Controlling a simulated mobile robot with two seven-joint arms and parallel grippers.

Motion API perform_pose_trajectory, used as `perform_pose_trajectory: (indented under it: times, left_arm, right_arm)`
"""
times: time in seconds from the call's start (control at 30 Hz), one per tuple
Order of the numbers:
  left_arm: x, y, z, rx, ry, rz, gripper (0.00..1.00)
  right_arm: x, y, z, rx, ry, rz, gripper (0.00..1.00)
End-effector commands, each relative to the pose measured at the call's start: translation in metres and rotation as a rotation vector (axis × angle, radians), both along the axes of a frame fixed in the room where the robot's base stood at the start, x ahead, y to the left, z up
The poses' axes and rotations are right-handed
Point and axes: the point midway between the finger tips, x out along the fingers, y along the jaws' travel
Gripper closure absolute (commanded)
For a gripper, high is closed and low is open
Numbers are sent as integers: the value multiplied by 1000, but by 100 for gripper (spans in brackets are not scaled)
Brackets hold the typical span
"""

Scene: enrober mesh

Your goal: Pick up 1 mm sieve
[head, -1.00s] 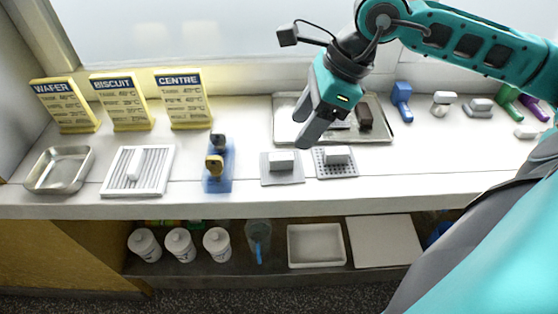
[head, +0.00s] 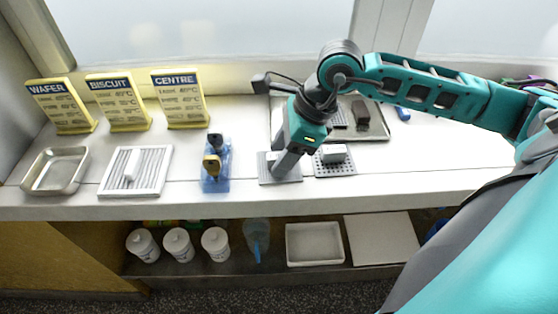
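A fine grey mesh plate with a pale block handle (head: 267,181) lies flat on the counter. Beside it on the right is a plate with larger holes (head: 347,170) and a similar pale block on top. No size mark is legible on either, so I cannot tell by label which is the 1 mm sieve. My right gripper (head: 283,165) points down at the fine mesh plate, its fingers at the handle block and hiding most of it. I cannot tell whether the fingers are closed on the block. My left gripper is out of view.
A metal tray (head: 375,136) with dark blocks lies behind my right gripper. A blue holder (head: 215,184), a white slotted plate (head: 151,183) and a metal dish (head: 41,187) stand to the left. Yellow signs (head: 183,108) line the back. The shelf below holds white jars (head: 178,246).

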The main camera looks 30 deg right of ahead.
Motion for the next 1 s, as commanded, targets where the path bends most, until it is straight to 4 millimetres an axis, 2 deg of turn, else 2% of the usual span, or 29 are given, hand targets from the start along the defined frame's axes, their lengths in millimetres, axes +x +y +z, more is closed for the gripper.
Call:
perform_pose_trajectory:
  times: [0.07,0.5,0.83,1.0]
  left_arm:
    - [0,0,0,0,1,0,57]
    - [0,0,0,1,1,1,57]
    - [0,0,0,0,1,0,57]
    - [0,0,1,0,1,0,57]
  right_arm:
    - [0,0,0,0,0,0,57]
    - [0,0,0,0,0,0,99]
    - [0,0,2,1,-1,0,100]
    - [1,0,13,1,-3,0,100]
